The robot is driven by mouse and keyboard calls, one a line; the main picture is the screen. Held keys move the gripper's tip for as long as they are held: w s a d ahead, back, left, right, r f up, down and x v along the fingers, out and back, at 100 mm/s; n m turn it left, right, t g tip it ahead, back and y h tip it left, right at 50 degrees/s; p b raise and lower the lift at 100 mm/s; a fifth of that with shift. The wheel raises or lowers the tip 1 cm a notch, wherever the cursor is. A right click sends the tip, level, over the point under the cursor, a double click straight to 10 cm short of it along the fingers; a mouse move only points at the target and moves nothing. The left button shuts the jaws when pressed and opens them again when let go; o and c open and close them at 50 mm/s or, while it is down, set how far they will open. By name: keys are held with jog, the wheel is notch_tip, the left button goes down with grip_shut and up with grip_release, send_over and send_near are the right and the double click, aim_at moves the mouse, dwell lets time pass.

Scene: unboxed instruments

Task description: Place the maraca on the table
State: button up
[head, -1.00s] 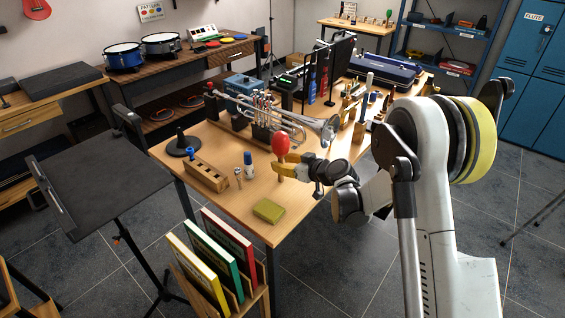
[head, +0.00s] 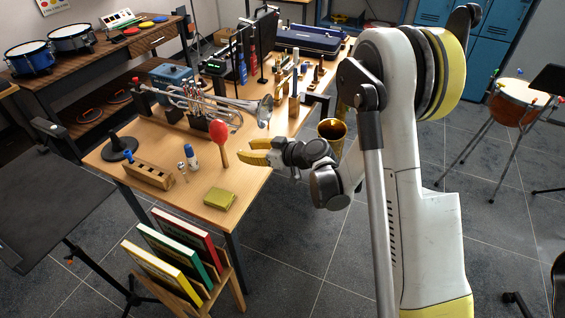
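The maraca has a red head (head: 219,131) and a light wooden handle (head: 224,156). It appears to stand upright, head up, on the wooden table (head: 262,184) near its right edge. My gripper (head: 245,150) has yellow fingers and is just right of the maraca's handle, at the table's edge. The fingers look spread, with nothing between them. A small gap shows between the fingertips and the handle.
Left of the maraca are small bottles (head: 190,157), a wooden block with holes (head: 150,175) and a black round stand (head: 119,148). A green-yellow box (head: 220,198) lies in front. A silver trumpet (head: 215,104) is behind.

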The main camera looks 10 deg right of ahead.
jog(key=w+d+r+m+t+h, duration=0.15)
jog(key=d+r+t, duration=0.25)
jog(key=r, duration=0.8)
jog(key=d+r+m+t+h, duration=0.3)
jog(key=d+r+t, duration=0.1)
jog(key=r, duration=0.9)
jog(key=s+d+r+m+h, duration=0.35)
jog(key=s+d+h, duration=0.25)
jog(key=d, duration=0.2)
jog(key=s+d+f+m+g+h, duration=0.25)
jog(key=s+f+g, duration=0.45)
jog(key=s, duration=0.7)
jog(key=s+a+f+n+g+y, duration=0.1)
jog(key=s+a+f+g, duration=0.1)
jog(key=s+f, duration=0.2)
jog(key=s+a+f+n+g+y, duration=0.1)
jog(key=s+a+f+y, duration=0.1)
jog(key=s, duration=0.6)
notch_tip(320, 180, down, 2)
jog(key=shift+s+a+f+g+y, duration=0.2)
jog(key=shift+s+a+g+y, duration=0.15)
jog(key=shift+a, duration=0.4)
